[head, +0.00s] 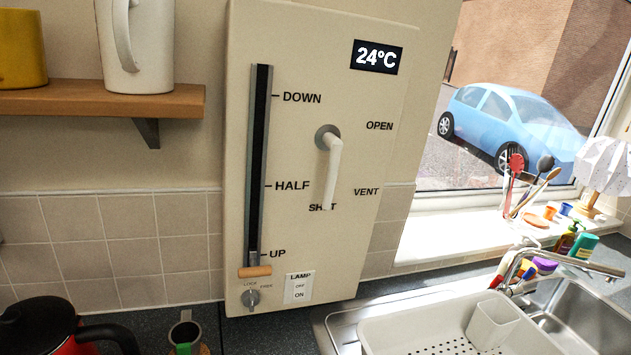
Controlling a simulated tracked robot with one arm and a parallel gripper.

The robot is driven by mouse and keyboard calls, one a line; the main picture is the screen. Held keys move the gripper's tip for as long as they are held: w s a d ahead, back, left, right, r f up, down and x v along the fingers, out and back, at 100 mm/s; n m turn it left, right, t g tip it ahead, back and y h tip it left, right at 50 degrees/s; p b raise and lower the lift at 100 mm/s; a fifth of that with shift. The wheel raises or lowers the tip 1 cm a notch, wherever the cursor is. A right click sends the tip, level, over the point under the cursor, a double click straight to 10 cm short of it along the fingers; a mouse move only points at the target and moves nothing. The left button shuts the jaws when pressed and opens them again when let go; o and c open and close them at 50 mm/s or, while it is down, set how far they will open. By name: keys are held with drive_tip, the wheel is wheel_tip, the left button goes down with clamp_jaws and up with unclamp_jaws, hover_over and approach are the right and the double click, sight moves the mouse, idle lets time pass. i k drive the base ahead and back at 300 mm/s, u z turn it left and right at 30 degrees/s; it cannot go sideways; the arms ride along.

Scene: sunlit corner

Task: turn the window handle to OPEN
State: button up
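The window handle (333,165) is a white lever on a grey round hub, mounted on a cream panel (345,60). The lever points down and covers part of the SHUT label (316,208). The VENT label (366,192) is to its lower right, and the OPEN label (379,126) is to the right of the hub. My gripper does not show in the head view.
Left of the handle is a vertical slider (255,271), its knob at UP. Below are a LOCK/FREE knob (251,299) and a lamp switch (299,287). A shelf (100,100) with a white jug (138,50) juts out at left. A sink (590,310) is lower right.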

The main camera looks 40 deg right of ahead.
sight(335, 145)
drive_tip(key=u, duration=0.05)
drive_tip(key=k, duration=1.3)
drive_tip(key=z, duration=0.6)
drive_tip(key=i, duration=1.55)
